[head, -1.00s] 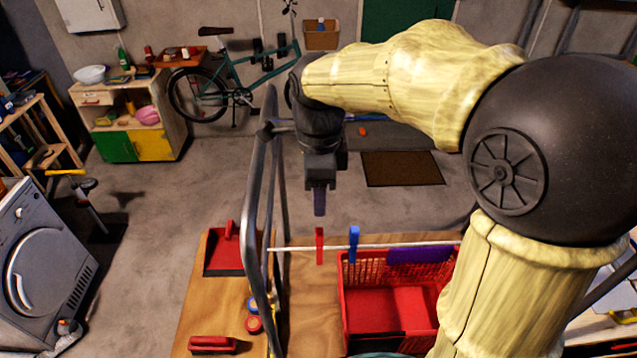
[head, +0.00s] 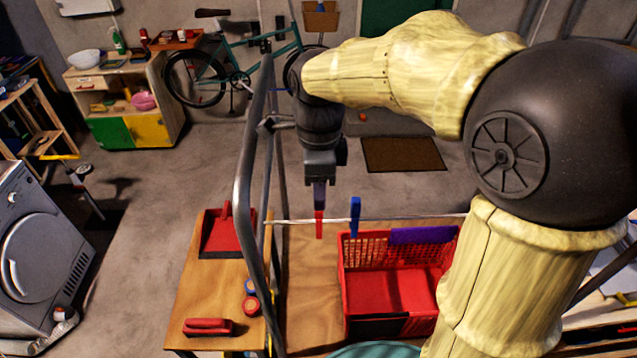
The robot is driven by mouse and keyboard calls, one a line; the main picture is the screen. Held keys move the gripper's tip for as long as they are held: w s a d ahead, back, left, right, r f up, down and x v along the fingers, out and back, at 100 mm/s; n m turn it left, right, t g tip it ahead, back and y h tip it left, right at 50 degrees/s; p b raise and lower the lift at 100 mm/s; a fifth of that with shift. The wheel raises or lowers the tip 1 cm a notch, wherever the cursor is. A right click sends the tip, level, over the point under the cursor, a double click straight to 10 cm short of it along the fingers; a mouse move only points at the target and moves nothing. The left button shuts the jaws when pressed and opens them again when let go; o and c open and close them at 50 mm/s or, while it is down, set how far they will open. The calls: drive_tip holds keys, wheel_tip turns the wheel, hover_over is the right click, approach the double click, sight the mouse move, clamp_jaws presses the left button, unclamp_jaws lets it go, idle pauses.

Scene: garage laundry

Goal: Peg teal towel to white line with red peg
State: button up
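The red peg (head: 319,227) stands upright on the white line (head: 400,218), left of the blue peg (head: 354,217). My gripper (head: 319,205) points straight down at the red peg, with its fingertips over or just in front of the peg's top end. The fingers appear edge-on, so I cannot tell whether they are open or closed on it. A teal thing (head: 378,351), possibly the towel, shows only as a curved edge at the bottom of the head view. The rest of it is cut off, and its shape is unclear.
A red basket (head: 390,327) stands behind the teal thing, with a purple piece (head: 422,235) at its back rim. A grey metal frame (head: 246,190) rises left of my gripper. A red dustpan (head: 224,235) and red brush (head: 208,327) lie on the wooden table (head: 195,290).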

drive_tip(key=shift+f+b, duration=1.45)
drive_tip(key=shift+f, duration=0.75)
drive_tip(key=shift+s, duration=0.1)
drive_tip(key=shift+c, duration=0.3)
clamp_jaws()
drive_tip(key=shift+r+p, duration=2.35)
drive_tip(key=shift+r, duration=0.45)
drive_tip(key=shift+f, duration=0.1)
